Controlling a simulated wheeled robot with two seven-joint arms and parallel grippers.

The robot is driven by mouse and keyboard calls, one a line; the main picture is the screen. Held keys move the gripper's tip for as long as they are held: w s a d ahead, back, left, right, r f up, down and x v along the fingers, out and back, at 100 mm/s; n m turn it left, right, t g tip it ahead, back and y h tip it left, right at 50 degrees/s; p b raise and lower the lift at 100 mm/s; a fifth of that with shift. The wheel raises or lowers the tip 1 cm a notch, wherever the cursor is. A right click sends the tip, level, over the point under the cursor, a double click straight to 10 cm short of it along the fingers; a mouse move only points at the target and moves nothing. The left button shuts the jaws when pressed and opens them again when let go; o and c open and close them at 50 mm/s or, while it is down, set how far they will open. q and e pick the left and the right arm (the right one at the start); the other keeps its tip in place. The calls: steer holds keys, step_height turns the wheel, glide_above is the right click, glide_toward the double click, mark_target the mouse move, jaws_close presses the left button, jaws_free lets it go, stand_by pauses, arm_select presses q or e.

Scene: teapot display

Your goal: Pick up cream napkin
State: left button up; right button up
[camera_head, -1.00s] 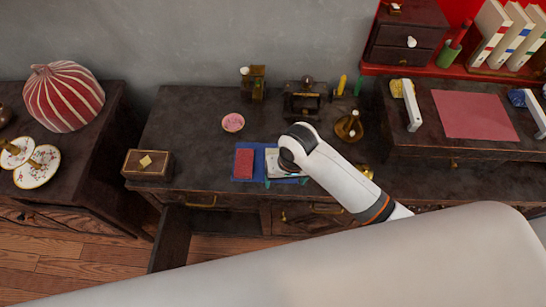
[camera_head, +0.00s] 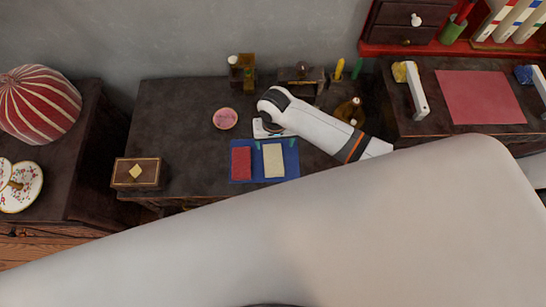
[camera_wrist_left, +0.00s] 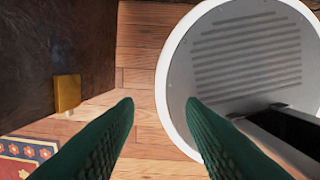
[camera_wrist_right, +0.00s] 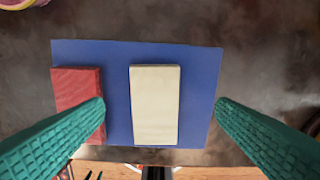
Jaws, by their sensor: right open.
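The cream napkin (camera_head: 273,161) lies flat on a blue mat (camera_head: 291,170) on the dark desk. A red napkin (camera_head: 241,163) lies beside it on the left. My right gripper (camera_head: 274,141) is over the mat's far edge. In the right wrist view, the cream napkin (camera_wrist_right: 154,110) lies below and between the spread green fingers of the right gripper (camera_wrist_right: 160,106), with nothing held. The left finger overlaps the red napkin (camera_wrist_right: 76,92) in the picture. My left gripper (camera_wrist_left: 160,102) is open and empty, seen above the floor in the left wrist view.
A pink dish (camera_head: 225,118), a wooden box (camera_head: 137,173) and a brass flask (camera_head: 350,111) stand on the desk around the mat. A raised desk section with a pink sheet (camera_head: 480,98) is at right. My large white arm covers the foreground.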

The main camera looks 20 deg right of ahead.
mark_target(272, 150)
steer(key=f, duration=0.5)
steer(key=shift+w+a+f, duration=0.15)
steer(key=shift+w+a, duration=0.15)
steer(key=shift+w, duration=0.1)
steer(key=shift+f, duration=0.35)
arm_select(q)
steer(key=shift+w+r, duration=0.2)
steer(key=shift+w, duration=0.8)
steer(key=shift+s, duration=0.1)
